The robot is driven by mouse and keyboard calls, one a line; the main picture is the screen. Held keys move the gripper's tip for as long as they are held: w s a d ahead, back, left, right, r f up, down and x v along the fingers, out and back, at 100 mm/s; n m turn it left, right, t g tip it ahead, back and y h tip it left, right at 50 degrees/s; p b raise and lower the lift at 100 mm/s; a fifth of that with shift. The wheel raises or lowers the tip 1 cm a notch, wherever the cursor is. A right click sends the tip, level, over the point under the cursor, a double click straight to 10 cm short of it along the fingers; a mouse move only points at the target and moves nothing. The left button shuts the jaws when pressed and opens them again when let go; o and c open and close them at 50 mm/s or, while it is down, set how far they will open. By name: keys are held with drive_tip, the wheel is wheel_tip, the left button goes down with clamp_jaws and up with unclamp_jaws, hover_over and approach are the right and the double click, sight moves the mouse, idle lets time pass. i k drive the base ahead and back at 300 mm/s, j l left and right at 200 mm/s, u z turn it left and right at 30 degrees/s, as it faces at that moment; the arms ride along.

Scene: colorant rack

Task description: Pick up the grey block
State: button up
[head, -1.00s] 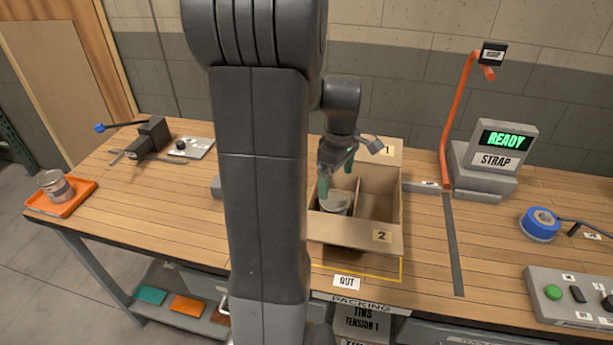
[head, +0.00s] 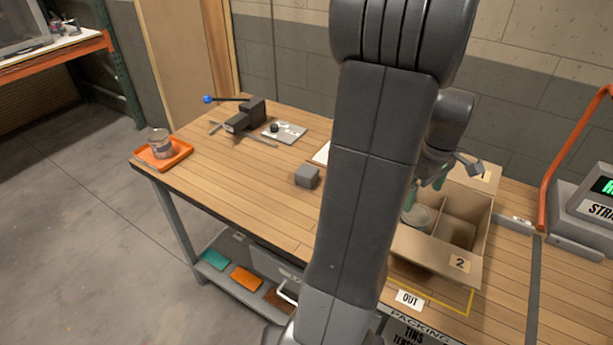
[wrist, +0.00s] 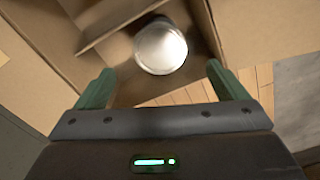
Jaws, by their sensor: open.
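The grey block (head: 307,176) is a small cube on the wooden bench, left of my arm in the head view. It is not in the wrist view. My gripper (head: 428,184) is above the cardboard box (head: 465,262), well to the right of the block and apart from it. In the wrist view its two green fingers (wrist: 165,90) are spread with nothing between them. A tin (wrist: 160,47) stands in the box just beyond the fingers. The tin also shows in the head view (head: 418,217), partly behind my arm.
An orange tray (head: 180,152) with a tin (head: 160,142) sits at the bench's left end. A dark clamp device (head: 246,115) and a small plate (head: 285,132) stand behind the block. The strap machine (head: 590,215) is at right. Bench around the block's left and front is clear.

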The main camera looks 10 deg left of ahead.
sight(306, 175)
drive_tip(key=i+j, duration=0.1)
drive_tip(key=j, duration=0.3)
drive_tip(key=i+j, duration=0.15)
drive_tip(key=j, duration=0.2)
drive_tip(key=i+j, duration=0.1)
drive_tip(key=j, duration=0.3)
drive_tip(key=i+j, duration=0.15)
drive_tip(key=j, duration=0.25)
